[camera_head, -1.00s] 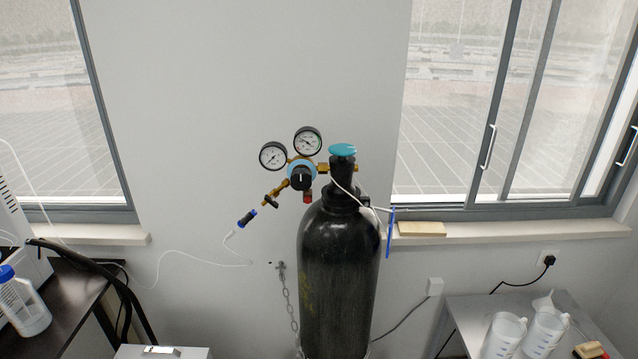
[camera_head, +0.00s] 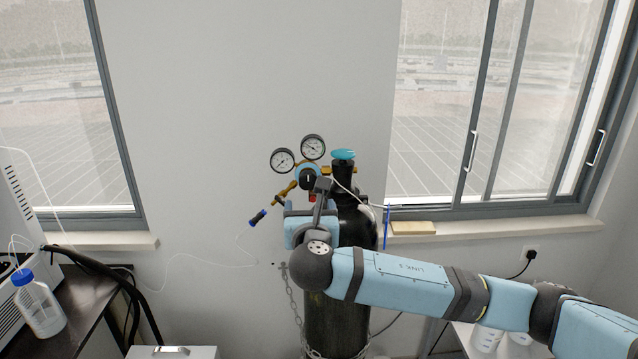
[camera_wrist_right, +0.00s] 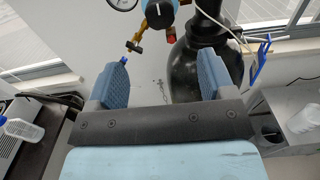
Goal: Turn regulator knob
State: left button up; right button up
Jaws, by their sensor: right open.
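The black regulator knob (camera_head: 308,177) sits at the centre of the blue-ringed regulator body, below two round gauges (camera_head: 283,160). The regulator is fixed to the neck of a black gas cylinder (camera_head: 335,315) with a turquoise top valve (camera_head: 343,154). My right gripper (camera_head: 318,192) is just below the knob, in front of the cylinder; its wrist hides part of the cylinder. In the right wrist view its two blue-padded fingers (camera_wrist_right: 161,80) are wide apart and empty, and the regulator's blue body (camera_wrist_right: 160,12) shows beyond them at the top. My left gripper is not in view.
A chain (camera_head: 292,298) hangs beside the cylinder. A thin white tube runs left from the blue hose fitting (camera_head: 258,217). A dark table with a blue-capped bottle (camera_head: 40,305) stands at left. A wooden block (camera_head: 412,228) lies on the right windowsill.

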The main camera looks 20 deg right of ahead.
aim_at(308, 182)
jog(key=p+x, duration=0.3)
jog(key=x, duration=1)
jog(key=shift+w+d+f, duration=0.1)
jog(key=shift+w+d, duration=0.05)
jog(key=shift+w, duration=0.25)
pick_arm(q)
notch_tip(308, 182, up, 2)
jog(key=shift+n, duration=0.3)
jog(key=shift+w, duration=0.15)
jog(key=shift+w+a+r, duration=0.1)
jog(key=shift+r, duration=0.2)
pick_arm(e)
jog(key=c, duration=0.9)
